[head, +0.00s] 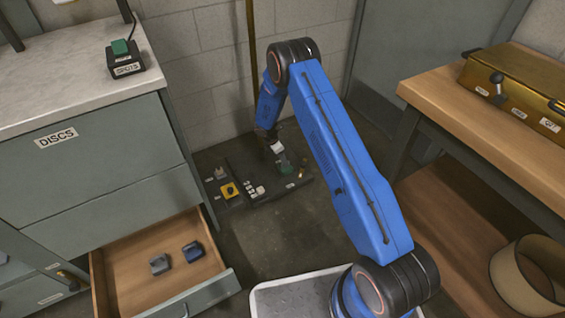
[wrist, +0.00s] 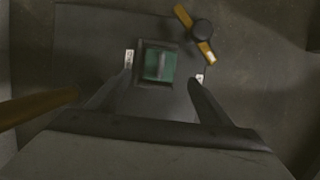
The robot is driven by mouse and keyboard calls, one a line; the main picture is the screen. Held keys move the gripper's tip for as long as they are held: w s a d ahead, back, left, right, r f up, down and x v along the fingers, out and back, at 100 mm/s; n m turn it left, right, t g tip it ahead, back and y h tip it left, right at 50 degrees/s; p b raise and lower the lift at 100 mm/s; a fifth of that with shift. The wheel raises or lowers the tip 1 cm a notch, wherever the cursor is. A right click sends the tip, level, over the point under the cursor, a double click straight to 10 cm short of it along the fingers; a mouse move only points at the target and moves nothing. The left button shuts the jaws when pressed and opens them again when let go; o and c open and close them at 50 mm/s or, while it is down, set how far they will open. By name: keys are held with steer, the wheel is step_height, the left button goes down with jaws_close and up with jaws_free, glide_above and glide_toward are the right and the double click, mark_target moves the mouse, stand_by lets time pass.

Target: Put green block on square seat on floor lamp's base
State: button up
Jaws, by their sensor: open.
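The floor lamp's base (head: 232,171) is a dark plate on the floor by the wall, with small parts on it. The green block (head: 286,168) is at its right part. In the wrist view the green block (wrist: 158,65) sits inside a dark square frame, which looks like the square seat (wrist: 140,82). Whether it is fully down cannot be told. My gripper (head: 279,156) is above the base, pointing down. In the wrist view my gripper (wrist: 161,78) is open, its fingers apart on the left and right of the block, with gaps visible.
A brass pole (head: 252,75) rises behind the base. A brass lever with a dark knob (wrist: 203,33) lies beyond the block. An open drawer (head: 150,262) holds two small blocks. A wooden bench (head: 470,115) stands right. Another green-topped black box (head: 123,59) sits on the cabinet.

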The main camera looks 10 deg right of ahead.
steer(key=s+d+r+m, duration=0.2)
steer(key=s+r+m, duration=0.15)
steer(key=r, duration=0.95)
steer(key=s+d+r+m+t, duration=0.15)
steer(key=s+r, duration=0.25)
steer(key=r, duration=0.9)
steer(key=s+d+r+m, duration=0.3)
steer(key=r, duration=1)
steer(key=s+d+r+m+y, duration=0.1)
steer(key=s+d+r+m, duration=0.15)
steer(key=s+r, duration=0.5)
steer(key=s+d+r+m, duration=0.1)
steer(key=s+r+m, duration=0.2)
steer(key=s+r, duration=0.45)
steer(key=s+r+m+t+y, duration=0.2)
steer(key=s+m, duration=0.6)
steer(key=s, duration=2.2)
step_height(320, 180, up, 2)
steer(key=shift+r, duration=0.1)
steer(key=shift+c, duration=0.2)
